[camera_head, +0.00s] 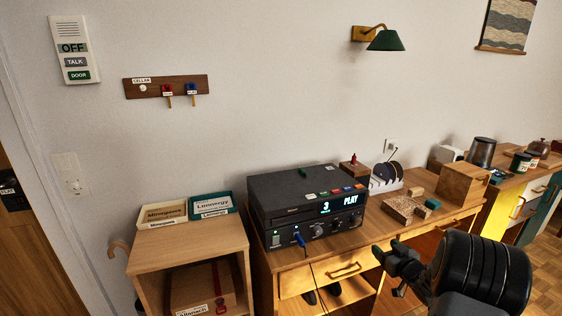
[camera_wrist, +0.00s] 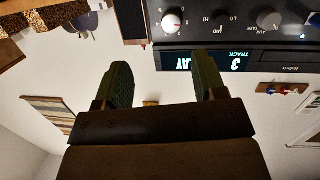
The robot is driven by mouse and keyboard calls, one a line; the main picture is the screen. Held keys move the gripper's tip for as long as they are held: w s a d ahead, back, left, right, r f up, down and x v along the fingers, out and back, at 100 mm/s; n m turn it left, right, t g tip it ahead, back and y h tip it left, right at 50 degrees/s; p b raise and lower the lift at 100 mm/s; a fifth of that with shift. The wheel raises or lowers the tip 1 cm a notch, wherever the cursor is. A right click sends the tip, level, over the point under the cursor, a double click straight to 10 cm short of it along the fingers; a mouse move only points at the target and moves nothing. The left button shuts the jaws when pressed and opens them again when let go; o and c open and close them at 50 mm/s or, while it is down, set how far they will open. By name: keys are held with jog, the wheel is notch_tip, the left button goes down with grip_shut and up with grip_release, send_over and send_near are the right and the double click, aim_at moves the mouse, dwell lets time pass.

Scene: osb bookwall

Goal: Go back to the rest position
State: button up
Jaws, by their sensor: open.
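My gripper (camera_head: 391,258) is in front of the wooden desk (camera_head: 264,262) in the head view, to the right of and below the black disc player (camera_head: 307,207). In the wrist view its two green-padded fingers (camera_wrist: 164,84) stand well apart with nothing between them. The wrist picture is upside down, and the player's front (camera_wrist: 225,62) with its knobs and lit display shows beyond the fingers. The display reads "3" and "PLAY" in the head view. My gripper touches nothing that I can see.
A low cabinet (camera_head: 188,236) with two labelled trays stands left of the player. Right of it are a disc rack (camera_head: 385,184), wooden blocks (camera_head: 461,184) and a metal cup (camera_head: 481,152). A key board (camera_head: 166,86), an intercom (camera_head: 75,50) and a green lamp (camera_head: 386,40) are on the wall.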

jog(key=s+d+f+m+g+h, duration=0.4)
jog(key=s+f+g+h, duration=0.1)
jog(key=f+g, duration=0.1)
jog(key=s+a+r+g+h+p, duration=0.1)
jog(key=s+a+r+g+p, duration=0.1)
jog(key=s+a+r+g, duration=0.3)
jog(key=s+a+r+y+p, duration=0.2)
jog(key=s+a+r, duration=0.5)
jog(key=a, duration=0.4)
jog(key=s+a+r+n+g+y+p, duration=0.1)
jog(key=s+a+r+p, duration=0.3)
jog(key=s+a+r, duration=0.4)
notch_tip(320, 180, up, 2)
jog(key=a, duration=0.2)
jog(key=shift+a+r+y, duration=0.25)
jog(key=shift+a+y, duration=0.15)
